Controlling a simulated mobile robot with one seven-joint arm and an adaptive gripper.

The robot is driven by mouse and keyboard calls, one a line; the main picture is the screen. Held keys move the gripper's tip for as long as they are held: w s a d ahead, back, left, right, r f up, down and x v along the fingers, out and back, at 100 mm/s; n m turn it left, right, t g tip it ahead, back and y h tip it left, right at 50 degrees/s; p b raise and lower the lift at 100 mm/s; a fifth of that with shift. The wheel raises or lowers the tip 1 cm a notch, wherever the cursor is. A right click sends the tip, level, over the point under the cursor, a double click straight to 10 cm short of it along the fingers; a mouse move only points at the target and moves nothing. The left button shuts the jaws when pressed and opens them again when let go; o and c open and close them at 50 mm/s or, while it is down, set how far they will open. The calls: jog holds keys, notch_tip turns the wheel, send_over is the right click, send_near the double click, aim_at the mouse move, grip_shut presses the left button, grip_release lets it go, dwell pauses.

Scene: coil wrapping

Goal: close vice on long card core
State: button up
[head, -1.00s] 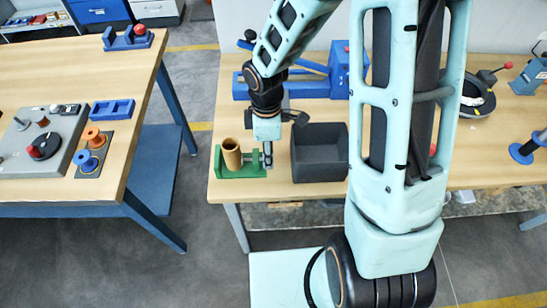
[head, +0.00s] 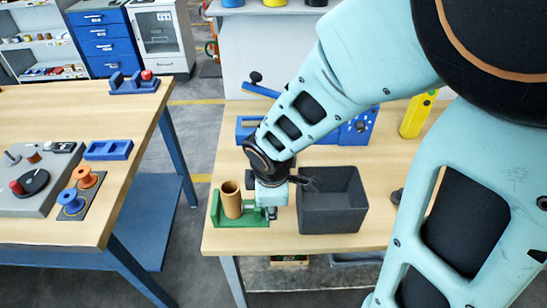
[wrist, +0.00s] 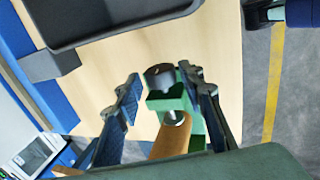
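The green vice (head: 240,214) sits at the left end of the wooden bench. The brown card core (head: 231,200), an open tube, stands upright in it. In the wrist view the core (wrist: 172,143) is partly cut off by the green part of my gripper at the bottom. My gripper (head: 269,208) points down at the vice's right end, between the vice and a grey bin. In the wrist view its two fingers (wrist: 165,95) are apart. The vice's dark round screw end (wrist: 160,77) shows between them, and I see no clear contact on both sides.
The dark grey bin (head: 332,215) stands close on the right of my gripper. A blue machine (head: 357,130) is behind on the bench. The left table (head: 50,235) holds spools and a blue tray across a floor gap.

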jog(key=shift+f, duration=0.1)
jog(key=b, duration=0.3)
jog(key=shift+f+t, duration=0.3)
jog(key=shift+t, duration=0.1)
jog(key=t+b, duration=0.1)
jog(key=b, duration=0.2)
jog(key=t+b, duration=0.1)
jog(key=b, duration=0.3)
jog(key=shift+s, duration=0.3)
jog(key=shift+t+b, duration=0.3)
jog(key=shift+b, duration=0.3)
jog(key=shift+s+b, duration=0.1)
jog(key=shift+b, duration=0.2)
jog(key=shift+r, duration=0.3)
jog(key=shift+a, duration=0.15)
